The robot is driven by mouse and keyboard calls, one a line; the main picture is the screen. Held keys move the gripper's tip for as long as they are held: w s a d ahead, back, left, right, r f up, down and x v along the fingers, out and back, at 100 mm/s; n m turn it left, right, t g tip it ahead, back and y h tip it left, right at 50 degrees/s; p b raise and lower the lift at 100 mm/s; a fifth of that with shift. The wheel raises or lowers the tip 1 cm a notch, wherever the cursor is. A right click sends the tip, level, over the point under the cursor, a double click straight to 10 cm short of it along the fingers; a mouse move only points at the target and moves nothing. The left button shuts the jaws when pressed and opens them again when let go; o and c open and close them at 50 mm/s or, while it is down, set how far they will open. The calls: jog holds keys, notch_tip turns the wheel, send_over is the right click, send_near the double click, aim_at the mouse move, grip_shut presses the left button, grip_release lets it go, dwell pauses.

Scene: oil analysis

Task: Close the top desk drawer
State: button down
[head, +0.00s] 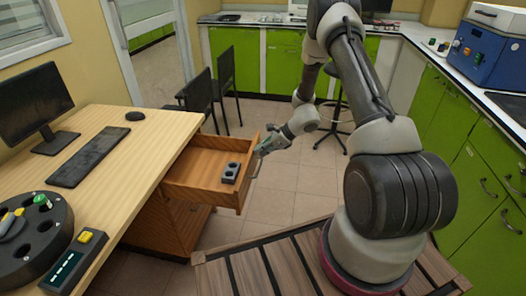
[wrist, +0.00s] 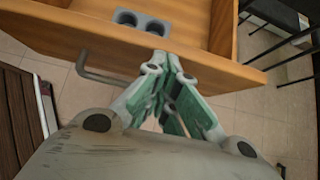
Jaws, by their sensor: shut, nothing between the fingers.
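The top desk drawer (head: 208,165) is pulled out from the right side of the wooden desk (head: 140,135). A small grey two-hole block (head: 230,172) lies inside it. My gripper (head: 268,146) is at the drawer's front panel, near its far end. In the wrist view the drawer front (wrist: 100,42) spans the top, with the grey block (wrist: 140,22) behind it. The shut, empty fingers of my gripper (wrist: 168,68) are at the panel's outer side; whether they touch it I cannot tell. The metal handle (wrist: 98,74) is left of the fingers, not gripped.
A monitor (head: 35,100), keyboard (head: 88,157), mouse (head: 135,116), round black holder (head: 35,235) and small meter (head: 73,262) are on the desk. Black chairs (head: 198,95) stand behind the drawer. Tiled floor (head: 285,190) is clear right of the drawer.

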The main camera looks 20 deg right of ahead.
jog(key=w+a, duration=0.6)
jog(key=a, duration=0.5)
jog(key=w+a, duration=0.7)
jog(key=a, duration=0.5)
jog(key=shift+w, duration=0.15)
